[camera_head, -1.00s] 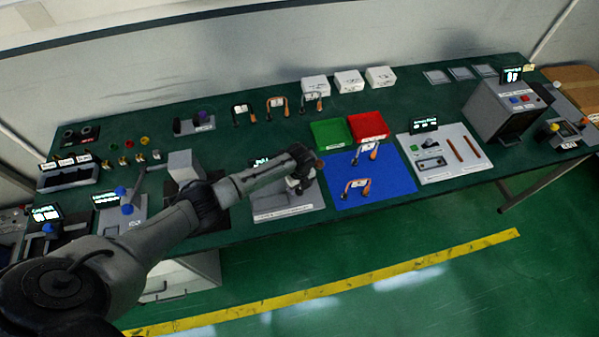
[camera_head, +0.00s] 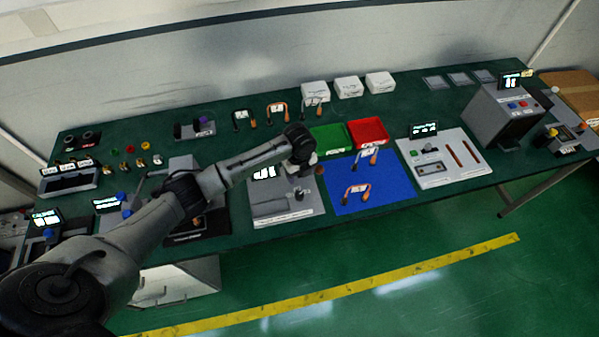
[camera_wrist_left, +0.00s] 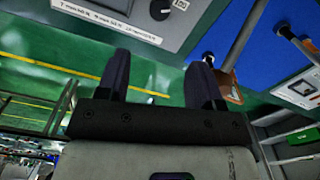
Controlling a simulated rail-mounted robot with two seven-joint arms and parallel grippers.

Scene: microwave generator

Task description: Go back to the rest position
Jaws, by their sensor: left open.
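My left arm reaches in from the left in the head view, and its wrist (camera_head: 300,148) is above the back right of a grey station (camera_head: 270,205). The fingers are hard to make out there. In the left wrist view my left gripper (camera_wrist_left: 160,68) is open, with two dark fingers apart and nothing between them. Green floor shows past the gap. My right gripper is not in view.
A blue mat (camera_head: 392,191) with handled parts (camera_head: 357,191) lies right of the wrist. Green (camera_head: 330,138) and red (camera_head: 368,131) trays are just behind it. A grey control box (camera_head: 500,112) stands at the far right. The floor in front is clear.

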